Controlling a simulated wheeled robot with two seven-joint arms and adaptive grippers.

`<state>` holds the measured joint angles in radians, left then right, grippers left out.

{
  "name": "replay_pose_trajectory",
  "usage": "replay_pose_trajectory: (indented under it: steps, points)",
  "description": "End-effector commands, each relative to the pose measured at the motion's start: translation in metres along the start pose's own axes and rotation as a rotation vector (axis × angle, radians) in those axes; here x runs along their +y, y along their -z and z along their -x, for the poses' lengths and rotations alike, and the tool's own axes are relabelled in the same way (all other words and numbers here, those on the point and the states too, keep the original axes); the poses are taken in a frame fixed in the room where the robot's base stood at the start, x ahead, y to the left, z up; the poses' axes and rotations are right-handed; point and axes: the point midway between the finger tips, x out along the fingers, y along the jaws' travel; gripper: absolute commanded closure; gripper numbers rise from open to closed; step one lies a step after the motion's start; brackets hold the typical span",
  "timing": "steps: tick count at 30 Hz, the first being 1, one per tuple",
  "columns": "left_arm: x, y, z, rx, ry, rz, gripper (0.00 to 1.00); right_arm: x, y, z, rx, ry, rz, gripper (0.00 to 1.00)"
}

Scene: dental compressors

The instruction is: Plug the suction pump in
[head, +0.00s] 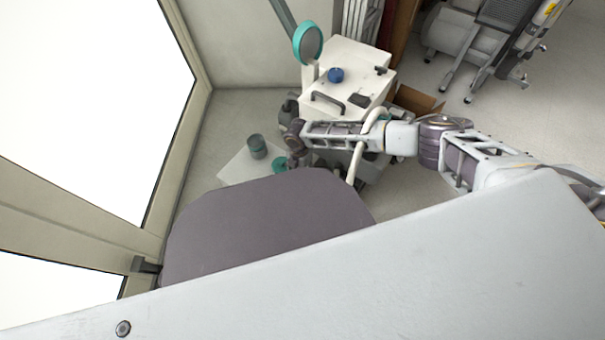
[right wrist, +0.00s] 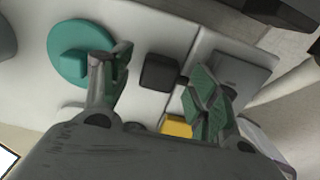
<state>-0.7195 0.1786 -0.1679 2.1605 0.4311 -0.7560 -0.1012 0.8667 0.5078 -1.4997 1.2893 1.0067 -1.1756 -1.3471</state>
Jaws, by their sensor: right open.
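The white pump unit (head: 335,75) stands beyond the dark rounded panel in the head view. It has a blue knob, a dark handle and a teal round part on top. My right arm reaches across its front from the right, and my right gripper (head: 291,148) is low at its left side. In the right wrist view my right gripper (right wrist: 158,68) is open, with no object clearly held. A small dark block (right wrist: 160,73) shows between its fingers on a pale surface; I cannot tell if it is a plug. A pump plug is not clearly identifiable. My left gripper is not in view.
A teal disc (right wrist: 80,55) and a yellow piece (right wrist: 176,126) lie close to the fingers. A cardboard box (head: 418,101) is behind the arm. Open floor (head: 520,110) lies to the right.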

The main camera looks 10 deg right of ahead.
Motion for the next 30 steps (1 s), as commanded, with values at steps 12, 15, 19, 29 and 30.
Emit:
replay_pose_trajectory:
  steps: [12, 15, 19, 29, 30]
  points:
    - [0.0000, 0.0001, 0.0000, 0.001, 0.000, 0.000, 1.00, 0.0004, 0.0002, 0.0001, 0.000, -0.001, 0.000, 0.39]
    - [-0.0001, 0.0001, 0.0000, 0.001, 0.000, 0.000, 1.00, 0.0004, 0.0003, 0.0001, 0.000, -0.001, 0.000, 0.44]
    - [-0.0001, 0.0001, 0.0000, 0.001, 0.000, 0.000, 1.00, 0.0004, 0.0003, 0.0001, 0.000, -0.001, 0.000, 0.61]
    - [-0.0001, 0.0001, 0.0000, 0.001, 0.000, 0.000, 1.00, 0.0005, 0.0003, 0.0002, 0.000, -0.001, 0.000, 0.86]
    - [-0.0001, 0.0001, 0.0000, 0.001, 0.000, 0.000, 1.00, 0.0005, 0.0003, 0.0002, 0.000, -0.001, 0.000, 0.86]
